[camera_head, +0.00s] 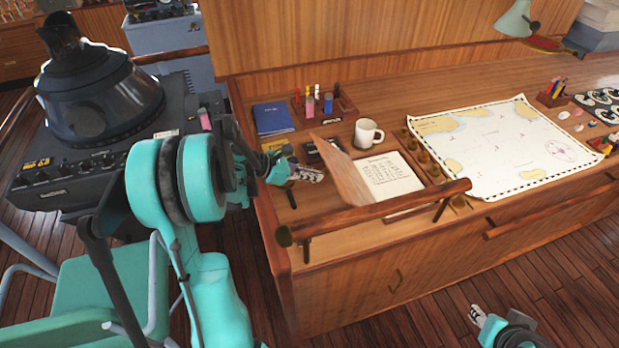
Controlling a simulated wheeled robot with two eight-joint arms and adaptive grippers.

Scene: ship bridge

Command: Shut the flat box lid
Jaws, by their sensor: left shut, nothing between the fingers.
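The flat box (405,208) lies on the wooden desk near its front rail, with a written sheet showing in it. Its thin brown lid (341,172) stands raised on the left side of the box, tilted up to the left. My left gripper (318,176) is shut and empty, just left of the lid; I cannot tell whether it touches it. My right gripper (474,314) is low at the bottom right, in front of the desk and away from the box; its finger opening is too small to judge.
A white mug (368,133) stands behind the box. A chart (495,150) covers the desk to the right. A blue book (272,118) and a rack of small bottles (322,104) are at the back left. A wooden rail (380,209) runs along the front edge.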

